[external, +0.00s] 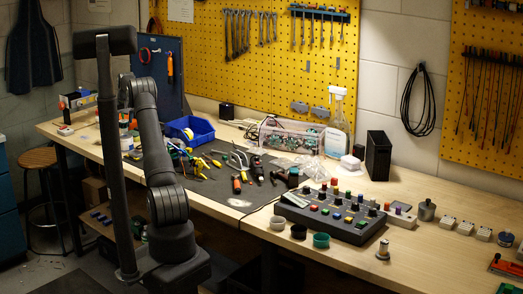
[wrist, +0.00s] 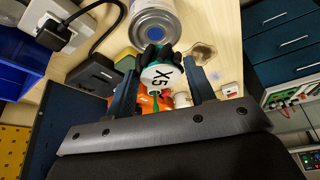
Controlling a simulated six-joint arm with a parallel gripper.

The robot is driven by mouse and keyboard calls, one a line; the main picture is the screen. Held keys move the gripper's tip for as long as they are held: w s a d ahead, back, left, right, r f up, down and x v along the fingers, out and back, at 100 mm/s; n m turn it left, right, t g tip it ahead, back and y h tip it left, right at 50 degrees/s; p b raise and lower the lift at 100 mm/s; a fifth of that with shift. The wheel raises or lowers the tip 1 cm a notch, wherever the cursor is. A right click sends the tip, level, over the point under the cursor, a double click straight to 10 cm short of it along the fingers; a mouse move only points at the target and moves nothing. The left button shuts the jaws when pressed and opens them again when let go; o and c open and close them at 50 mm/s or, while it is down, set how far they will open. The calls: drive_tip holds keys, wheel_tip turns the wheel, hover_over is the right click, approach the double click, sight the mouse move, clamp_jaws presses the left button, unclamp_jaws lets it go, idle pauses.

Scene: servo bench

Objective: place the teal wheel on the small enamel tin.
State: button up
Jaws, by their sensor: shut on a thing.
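The teal wheel (wrist: 159,77) is between the fingers of my gripper (wrist: 159,57) in the wrist view. It shows a white face marked X5, a teal edge and dark lobes. My gripper is shut on it. The small enamel tin (wrist: 153,26) is just beyond the wheel at the top of the wrist view, a round grey metal body with a blue centre. The wheel's dark lobes overlap the tin's near edge in the picture; I cannot tell whether they touch. In the external view my arm hides the gripper and the wheel.
In the wrist view, a black plug and cable (wrist: 57,32) lie left of the tin, with a blue bin (wrist: 18,60) farther left. An orange thing shows behind the wheel. In the external view, hand tools and a blue bin (external: 190,130) crowd the dark mat (external: 215,190).

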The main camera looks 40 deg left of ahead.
sight(125, 122)
drive_tip(key=shift+f, duration=1.65)
drive_tip(key=shift+f, duration=0.15)
drive_tip(key=o, duration=1)
drive_tip(key=shift+c, duration=0.2)
drive_tip(key=shift+d+r, duration=0.1)
drive_tip(key=shift+r, duration=0.25)
drive_tip(key=v, duration=1.1)
drive_tip(key=shift+r, duration=0.3)
